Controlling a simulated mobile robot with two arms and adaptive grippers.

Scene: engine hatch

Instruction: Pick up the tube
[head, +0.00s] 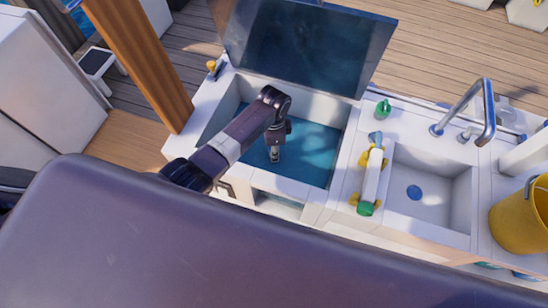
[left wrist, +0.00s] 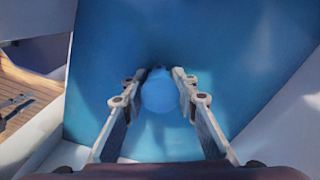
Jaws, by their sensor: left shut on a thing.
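My left gripper (head: 274,155) reaches down into an open hatch with a blue floor. In the left wrist view its two fingers (left wrist: 160,82) are closed against a round, light blue thing (left wrist: 161,95). Only a rounded face of it shows, so I cannot tell its length or whether it is the tube. A white tube-like part (head: 372,176) with a green end and yellow holders lies on the counter between hatch and sink, apart from my gripper. My right gripper is in neither view.
The dark hatch lid (head: 310,45) stands raised behind the opening. White walls enclose the hatch. To the right are a sink (head: 440,195), a metal faucet (head: 485,110) and a yellow bucket (head: 520,222). A wooden post (head: 142,60) stands at the left.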

